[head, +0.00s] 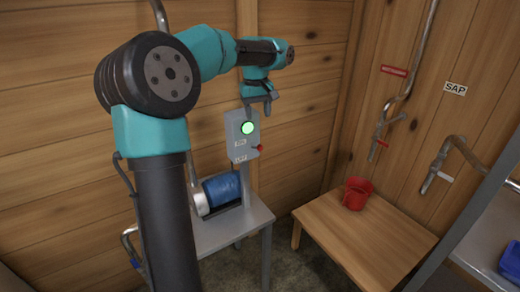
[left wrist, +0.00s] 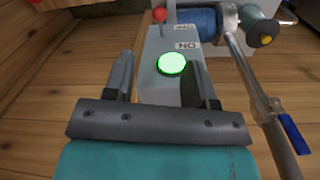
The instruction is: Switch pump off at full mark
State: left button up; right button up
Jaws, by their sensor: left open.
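The grey switch box (head: 236,128) stands on a post above the pump, with a lit green lamp (head: 247,127) and ON and OFF labels. A red-knobbed lever (head: 258,148) sticks out from it; I cannot tell which label it is set to. The blue pump (head: 222,188) sits on a small stand below. My left gripper (head: 267,104) is open just above the box. In the left wrist view, the box and lamp (left wrist: 172,64) show between and beyond its fingers, with the red knob (left wrist: 159,15) farther out. No full mark is readable. My right gripper is out of view.
A wooden table (head: 370,238) with a red container (head: 357,193) stands to the right. Pipes and a SAP label (head: 455,88) are on the right wall. In the left wrist view a pipe with a blue handle (left wrist: 293,133) runs beside the gripper.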

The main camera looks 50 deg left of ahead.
aim_at(260, 149)
pick_arm(q)
jog(key=f, duration=1.4)
jog(key=shift+w+d+f, duration=0.1)
jog(key=shift+w+d, duration=0.05)
jog(key=shift+w, duration=0.2)
jog(key=shift+c, duration=0.2)
grip_shut()
